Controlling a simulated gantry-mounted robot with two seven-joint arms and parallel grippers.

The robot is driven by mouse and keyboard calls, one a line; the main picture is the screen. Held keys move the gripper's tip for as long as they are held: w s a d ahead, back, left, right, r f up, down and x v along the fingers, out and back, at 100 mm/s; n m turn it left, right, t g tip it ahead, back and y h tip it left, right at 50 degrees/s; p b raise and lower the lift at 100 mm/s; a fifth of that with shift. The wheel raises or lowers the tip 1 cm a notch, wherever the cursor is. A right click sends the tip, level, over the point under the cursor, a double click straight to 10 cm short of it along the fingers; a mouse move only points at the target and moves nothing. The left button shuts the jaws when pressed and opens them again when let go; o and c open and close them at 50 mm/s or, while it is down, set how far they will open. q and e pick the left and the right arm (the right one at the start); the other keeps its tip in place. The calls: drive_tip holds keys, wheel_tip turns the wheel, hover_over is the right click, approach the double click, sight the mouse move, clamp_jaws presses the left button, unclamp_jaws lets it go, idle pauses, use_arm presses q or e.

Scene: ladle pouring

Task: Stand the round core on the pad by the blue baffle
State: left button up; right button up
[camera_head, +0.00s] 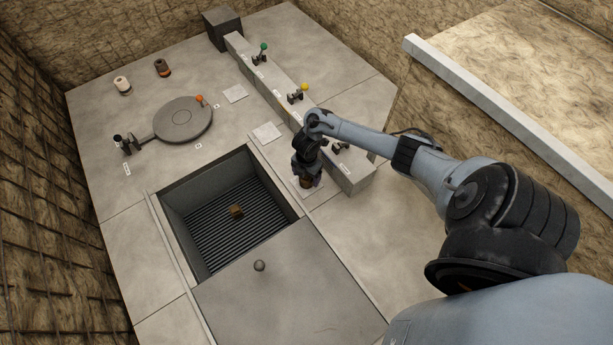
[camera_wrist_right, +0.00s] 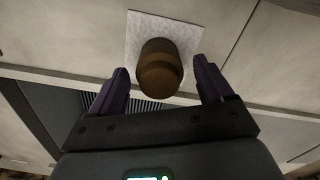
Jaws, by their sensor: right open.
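A brown round core (camera_wrist_right: 160,64) with a darker band stands on a pale square pad (camera_wrist_right: 140,22) in the right wrist view. It looks upright. My right gripper (camera_wrist_right: 160,78) is open, its two purple-dark fingers either side of the core, with visible gaps. In the head view my right gripper (camera_head: 306,180) is low over the pad (camera_head: 317,191) at the near end of the rail, mostly hiding the core. A black fitting (camera_head: 340,146) on the rail is beside it; no blue shows on it, and my arm covers part of this area. My left gripper is out of view.
A grey rail (camera_head: 270,88) carries green-knobbed (camera_head: 263,47) and yellow-knobbed (camera_head: 304,88) fittings. Two other pads (camera_head: 236,94) (camera_head: 267,132) are bare. A grated pit (camera_head: 210,232) holds a brown block (camera_head: 236,211). A round lid (camera_head: 183,119) and two small cylinders (camera_head: 122,85) (camera_head: 161,67) are at left.

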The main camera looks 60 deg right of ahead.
wheel_tip(320, 180, up, 9)
drive_tip(key=p, duration=0.3)
drive_tip(key=shift+f, duration=0.1)
drive_tip(key=shift+a+r+p, duration=0.15)
drive_tip(key=shift+r+p, duration=0.05)
drive_tip(key=shift+p, duration=0.1)
drive_tip(key=a+m+t, duration=0.3)
drive_tip(key=a+t, duration=0.1)
drive_tip(key=a, duration=1.6)
drive_tip(key=s+a+r+m, duration=0.4)
drive_tip(key=s+r+m, duration=0.8)
drive_tip(key=shift+s+a+r, duration=0.2)
drive_tip(key=shift+s+a, duration=0.1)
drive_tip(key=shift+a, duration=0.1)
